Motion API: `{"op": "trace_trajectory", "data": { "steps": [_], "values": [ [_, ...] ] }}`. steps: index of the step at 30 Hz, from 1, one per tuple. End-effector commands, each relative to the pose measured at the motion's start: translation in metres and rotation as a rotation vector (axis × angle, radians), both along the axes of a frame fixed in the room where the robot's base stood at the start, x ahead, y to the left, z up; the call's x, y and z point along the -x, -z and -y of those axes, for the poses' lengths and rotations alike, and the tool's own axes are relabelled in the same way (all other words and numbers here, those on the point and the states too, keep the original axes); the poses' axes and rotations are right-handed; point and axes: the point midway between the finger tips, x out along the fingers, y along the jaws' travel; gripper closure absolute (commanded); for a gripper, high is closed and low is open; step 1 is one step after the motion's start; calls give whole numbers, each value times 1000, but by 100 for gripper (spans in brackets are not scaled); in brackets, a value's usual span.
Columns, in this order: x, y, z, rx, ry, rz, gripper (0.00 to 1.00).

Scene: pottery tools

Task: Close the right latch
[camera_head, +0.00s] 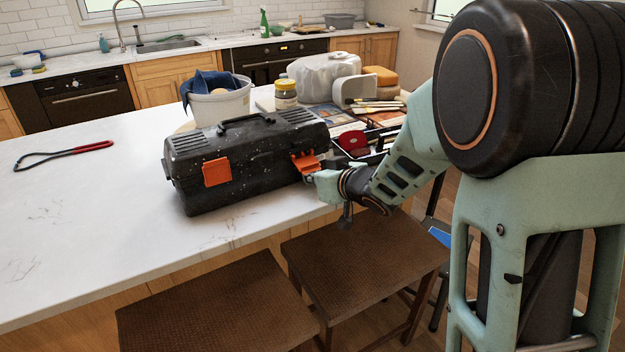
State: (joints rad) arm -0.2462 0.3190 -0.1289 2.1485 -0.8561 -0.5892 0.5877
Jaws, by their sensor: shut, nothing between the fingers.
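A black, speckled toolbox (240,155) stands on the white counter, its lid down and its handle on top. Its left orange latch (216,172) lies flat against the front. The right orange latch (306,161) is at the right end of the front and seems to stick outward from the box; its lower part is close to my wrist. My gripper (345,217) is a small dark shape below my wrist, in front of the counter edge and below and right of the right latch. It is shut and empty. Whether any part of my arm touches the latch is unclear.
Two brown stools (218,312) (365,255) stand below the counter edge. Behind the toolbox are a white bucket (218,103) with a blue cloth, a jar (286,95) and a plastic container (322,75). A red-handled loop tool (65,154) lies left. The counter (75,225) is clear at front left.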

Motion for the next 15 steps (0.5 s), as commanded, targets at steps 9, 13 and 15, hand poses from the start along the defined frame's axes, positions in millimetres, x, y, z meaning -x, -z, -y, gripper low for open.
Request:
{"op": "trace_trajectory", "data": {
  "steps": [9,13,15],
  "values": [
    [10,-20,5,-3,-3,3,100],
    [16,-26,9,-3,-3,3,100],
    [19,-30,11,-1,-3,4,100]
  ]
}}
